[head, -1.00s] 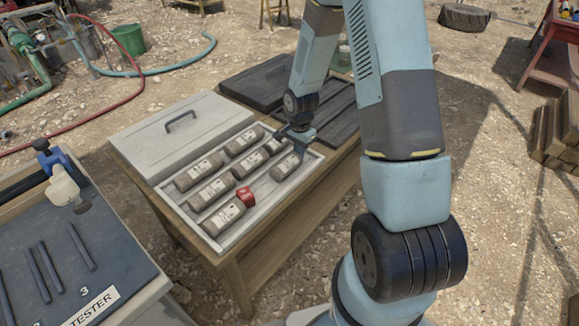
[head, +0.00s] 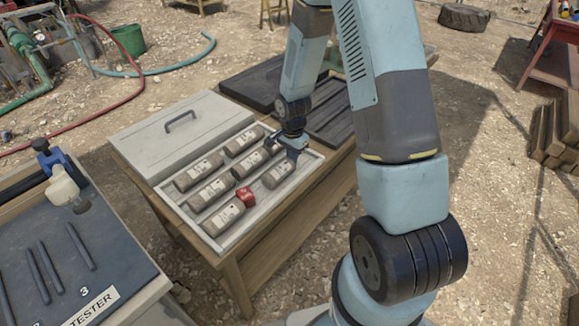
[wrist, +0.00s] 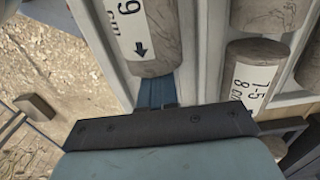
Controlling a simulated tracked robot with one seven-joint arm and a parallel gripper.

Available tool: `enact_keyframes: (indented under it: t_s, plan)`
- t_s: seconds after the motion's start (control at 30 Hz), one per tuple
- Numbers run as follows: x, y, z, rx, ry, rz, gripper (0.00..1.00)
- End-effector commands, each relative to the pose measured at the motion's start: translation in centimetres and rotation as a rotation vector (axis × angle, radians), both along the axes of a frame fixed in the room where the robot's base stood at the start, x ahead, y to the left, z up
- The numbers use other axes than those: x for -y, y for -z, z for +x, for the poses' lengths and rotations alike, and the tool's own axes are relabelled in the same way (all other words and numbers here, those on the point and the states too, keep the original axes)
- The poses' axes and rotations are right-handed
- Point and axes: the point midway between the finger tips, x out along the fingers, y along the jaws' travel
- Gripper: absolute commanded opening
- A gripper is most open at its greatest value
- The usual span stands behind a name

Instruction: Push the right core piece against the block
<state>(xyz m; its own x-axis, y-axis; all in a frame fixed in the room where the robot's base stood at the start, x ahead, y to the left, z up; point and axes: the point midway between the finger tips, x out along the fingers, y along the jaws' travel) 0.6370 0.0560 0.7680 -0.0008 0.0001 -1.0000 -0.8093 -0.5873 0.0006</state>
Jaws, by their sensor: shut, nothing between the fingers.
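The right core piece (head: 277,175) is a grey-brown cylinder with a white label, lying in the front channel of the pale core tray (head: 207,241). The red block (head: 245,196) sits to its left in the same channel, with a small gap between them. Another core piece (head: 222,217) lies on the block's other side. My gripper (head: 292,156) is shut and empty, low in the channel at the right core piece's far end. In the wrist view the fingertips (wrist: 157,92) are at the end of the labelled core piece (wrist: 147,35), seemingly touching it. The block is hidden there.
Several other core pieces (head: 199,172) fill the neighbouring channels close beside my gripper. A grey lid with a handle (head: 180,122) lies behind the tray, and dark trays (head: 330,112) lie to the right on the wooden table. The tester bench (head: 70,240) stands at left.

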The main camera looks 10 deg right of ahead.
Motion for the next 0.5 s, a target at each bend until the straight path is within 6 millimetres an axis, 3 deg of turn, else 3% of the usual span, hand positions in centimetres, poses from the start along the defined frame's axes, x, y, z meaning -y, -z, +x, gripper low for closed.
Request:
enact_keyframes:
  t_s: [0.5]
  plan:
    - [-1.6,0.0,-1.2,0.0,-0.003,0.0,0.0]
